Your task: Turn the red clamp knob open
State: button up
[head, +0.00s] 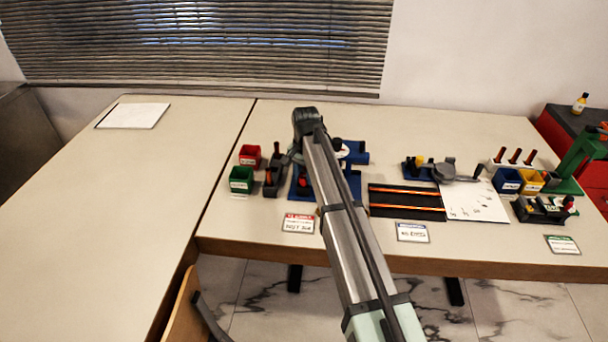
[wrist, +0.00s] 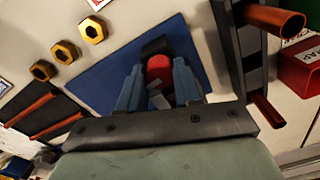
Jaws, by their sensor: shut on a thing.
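The red clamp knob (wrist: 159,68) shows in the wrist view between the two blue-grey fingers of my gripper (wrist: 159,74). The fingers are shut on its sides. The knob sits over a blue base plate (wrist: 102,75), with a dark part beside it.
Brass nuts (wrist: 66,52) lie beside the plate in the wrist view. A dark post with copper-coloured rods (wrist: 275,18) and a red bin (wrist: 302,68) stand close on the right. In the head view, a green bin (head: 241,179) stands left of the rig and a black rack (head: 405,208) right.

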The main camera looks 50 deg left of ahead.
jog(key=c, duration=0.4)
jog(key=shift+c, duration=0.2)
jog(key=shift+n, duration=0.3)
jog(key=n, duration=0.6)
jog(key=shift+n, duration=0.3)
jog(key=n, duration=0.9)
